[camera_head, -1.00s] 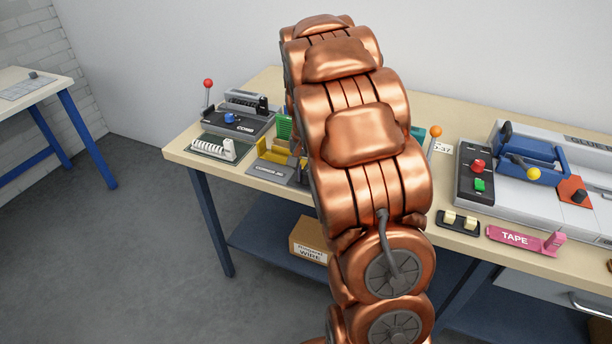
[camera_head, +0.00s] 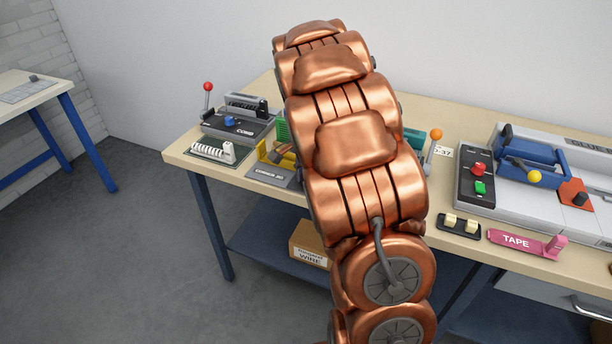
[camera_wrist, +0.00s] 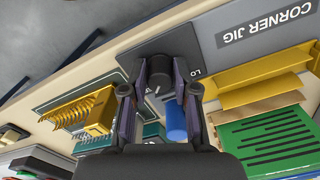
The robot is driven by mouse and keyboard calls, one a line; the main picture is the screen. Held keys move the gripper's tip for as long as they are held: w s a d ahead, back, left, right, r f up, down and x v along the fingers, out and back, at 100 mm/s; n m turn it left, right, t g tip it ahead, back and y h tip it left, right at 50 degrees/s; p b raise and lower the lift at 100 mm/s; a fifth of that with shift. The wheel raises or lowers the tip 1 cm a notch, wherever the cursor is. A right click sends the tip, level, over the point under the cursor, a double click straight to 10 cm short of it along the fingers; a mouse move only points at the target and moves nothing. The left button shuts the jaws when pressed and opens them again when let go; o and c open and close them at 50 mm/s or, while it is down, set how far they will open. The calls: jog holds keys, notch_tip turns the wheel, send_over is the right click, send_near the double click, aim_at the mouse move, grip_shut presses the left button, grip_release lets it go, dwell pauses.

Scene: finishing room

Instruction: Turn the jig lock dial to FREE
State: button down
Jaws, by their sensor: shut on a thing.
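The dark round jig lock dial (camera_wrist: 159,72) sits on the grey plate of the corner jig (camera_wrist: 228,42) in the wrist view. My gripper (camera_wrist: 160,92) is shut on the dial, with one finger on either side. A small pale mark shows on the dial. Only the letters "LO" show beside the right finger; the rest of that label is hidden, and I cannot read FREE anywhere. In the head view the corner jig (camera_head: 267,173) shows at the front of the bench, left of my arm, which hides the dial and gripper.
In the wrist view, yellow fences (camera_wrist: 262,72) and a green slotted block (camera_wrist: 268,138) stand to the right. A blue cylinder (camera_wrist: 176,122) is close behind the right finger. A yellow comb-like piece (camera_wrist: 84,112) lies to the left.

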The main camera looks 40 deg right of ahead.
jog(key=shift+a, duration=0.1)
jog(key=c, duration=0.9)
grip_release()
jog(key=shift+r, duration=6)
